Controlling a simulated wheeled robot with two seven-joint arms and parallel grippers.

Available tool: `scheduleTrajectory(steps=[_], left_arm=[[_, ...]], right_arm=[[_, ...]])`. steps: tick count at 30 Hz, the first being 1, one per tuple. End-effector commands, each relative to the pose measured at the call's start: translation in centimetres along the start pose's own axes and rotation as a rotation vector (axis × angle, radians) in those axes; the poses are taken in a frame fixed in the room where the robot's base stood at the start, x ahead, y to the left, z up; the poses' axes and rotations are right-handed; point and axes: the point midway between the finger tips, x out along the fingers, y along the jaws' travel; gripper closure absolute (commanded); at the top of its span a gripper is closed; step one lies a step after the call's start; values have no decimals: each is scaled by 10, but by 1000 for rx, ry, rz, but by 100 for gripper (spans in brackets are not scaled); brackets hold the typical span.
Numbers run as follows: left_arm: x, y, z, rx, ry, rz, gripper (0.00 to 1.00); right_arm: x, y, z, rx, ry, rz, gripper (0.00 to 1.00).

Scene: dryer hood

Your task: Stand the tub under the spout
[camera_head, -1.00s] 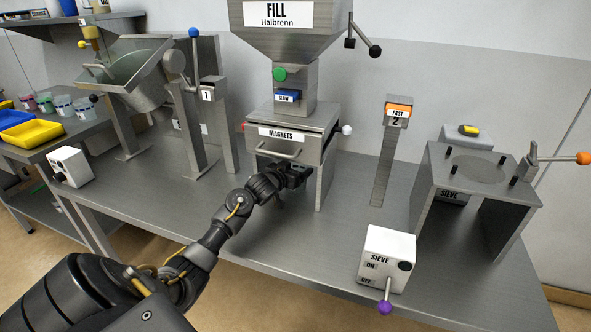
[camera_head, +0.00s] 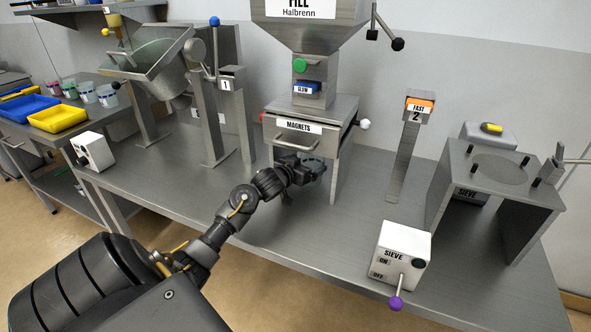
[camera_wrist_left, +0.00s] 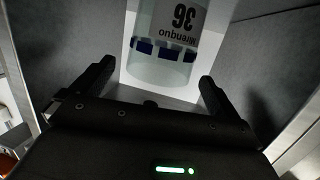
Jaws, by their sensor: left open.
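A clear tub (camera_wrist_left: 165,62) with a white label reading 36 and blue marks shows upside down in the left wrist view. It is ahead of and between my left fingers, with no visible grip on it. My left gripper (camera_wrist_left: 153,85) is open. In the head view my left gripper (camera_head: 302,172) is low in front of the metal MAGNETS housing (camera_head: 310,112), between its legs. The tub is mostly hidden there behind the gripper. The FILL hopper (camera_head: 313,32) stands above the housing. The spout itself is hidden. My right gripper is out of view.
A white SIEVE switch box (camera_head: 402,250) with a purple-knobbed lever stands at the front right. Post 2 (camera_head: 408,150) and the sieve stand (camera_head: 500,185) are on the right. Post 1 (camera_head: 235,125) is on the left.

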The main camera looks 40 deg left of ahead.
Motion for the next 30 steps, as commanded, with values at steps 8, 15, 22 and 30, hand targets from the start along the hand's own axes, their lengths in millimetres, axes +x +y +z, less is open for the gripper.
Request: scheduleTrajectory(steps=[8,15,22,30], left_arm=[[-57,0,0,1,-3,0,1],[-78,0,0,0,-1,1,1],[-80,0,0,-1,-1,0,1],[-80,0,0,-1,-1,0,1]], right_arm=[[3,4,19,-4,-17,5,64],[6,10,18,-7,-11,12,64],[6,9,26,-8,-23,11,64],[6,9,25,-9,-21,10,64]])
